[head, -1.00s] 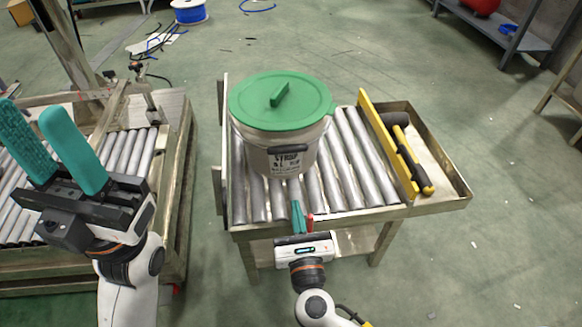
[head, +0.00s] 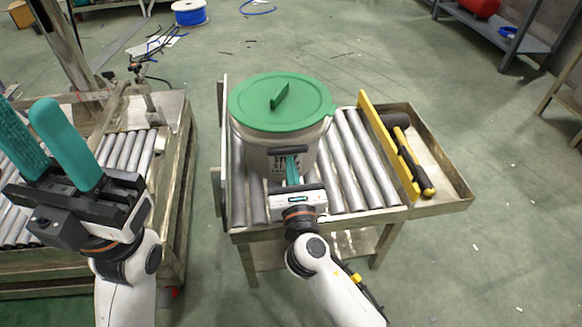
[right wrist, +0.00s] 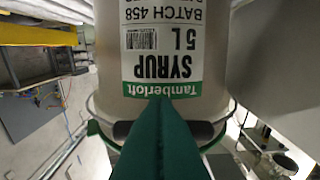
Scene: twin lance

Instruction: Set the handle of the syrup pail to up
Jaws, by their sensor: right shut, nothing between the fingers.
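The syrup pail (head: 262,148) is pale with a green lid (head: 310,90) and stands upright on a roller table. Its handle's dark grip (head: 275,151) lies across the pail's front, just below the lid rim. The right wrist view shows the pail (right wrist: 112,60) upside down, with the wire handle and its dark grip (right wrist: 203,131) on both sides of my fingers. My right gripper (head: 290,160) is shut and empty at the pail's front, its tips right under the grip; whether they touch it I cannot tell. My left gripper (head: 22,104) is open and empty, away at the left.
The roller table (head: 357,165) has a yellow rail (head: 385,145) on the right. Beyond it a tray holds a hammer (head: 410,158). Another roller bench (head: 182,165) stands at the left, with a floor gap between. The rollers right of the pail are clear.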

